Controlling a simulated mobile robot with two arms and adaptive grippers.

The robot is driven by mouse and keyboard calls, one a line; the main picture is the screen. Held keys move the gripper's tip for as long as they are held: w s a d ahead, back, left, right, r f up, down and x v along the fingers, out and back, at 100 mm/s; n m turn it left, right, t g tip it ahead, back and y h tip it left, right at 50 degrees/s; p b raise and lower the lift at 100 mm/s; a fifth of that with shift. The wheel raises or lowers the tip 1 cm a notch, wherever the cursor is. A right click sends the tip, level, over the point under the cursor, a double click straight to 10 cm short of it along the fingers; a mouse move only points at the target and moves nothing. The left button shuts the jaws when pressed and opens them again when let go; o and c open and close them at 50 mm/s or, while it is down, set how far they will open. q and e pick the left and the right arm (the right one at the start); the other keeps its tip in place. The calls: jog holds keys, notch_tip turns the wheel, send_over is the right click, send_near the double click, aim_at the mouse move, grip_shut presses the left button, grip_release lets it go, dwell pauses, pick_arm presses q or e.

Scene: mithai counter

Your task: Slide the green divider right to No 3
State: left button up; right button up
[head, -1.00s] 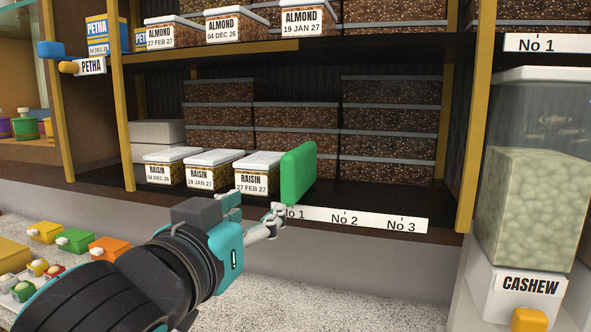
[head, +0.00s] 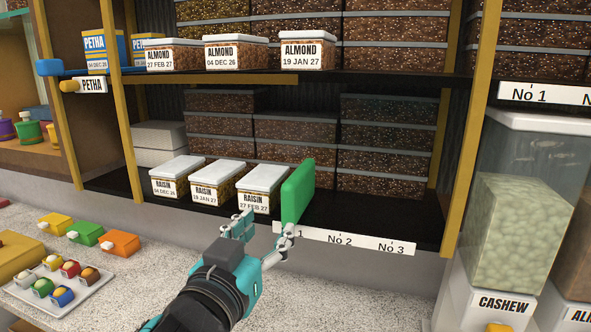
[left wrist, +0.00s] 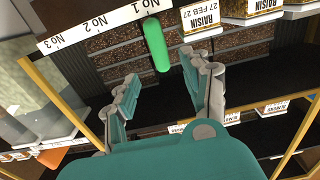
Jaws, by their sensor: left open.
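The green divider (head: 298,192) stands upright on the lower shelf, just right of the last raisin box (head: 262,187) and by the No 1 end of the label strip (head: 345,240). In the head view a finger covers No 1; No 2 and No 3 show to the right. My left gripper (head: 262,232) is open and empty in front of the shelf edge, below the divider. In the left wrist view the divider (left wrist: 156,45) lies ahead between the open fingers, near the No 1 mark. I cannot tell whether a finger touches it. My right gripper is out of view.
Shelf floor right of the divider (head: 360,220) is clear up to the yellow post (head: 462,190). Stacked brown boxes (head: 385,160) stand behind. A cashew dispenser (head: 525,215) stands at the right. Small coloured boxes and a sweets tray (head: 85,300) are on the counter at left.

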aim_at(296, 193)
pick_arm(q)
jog(key=p+x, duration=0.3)
jog(key=x, duration=1)
jog(key=shift+w+d, duration=0.15)
jog(key=shift+w, duration=0.2)
jog(key=shift+w+d+f, duration=0.1)
jog(key=shift+w+d, duration=0.05)
jog(key=shift+w, duration=0.25)
grip_shut()
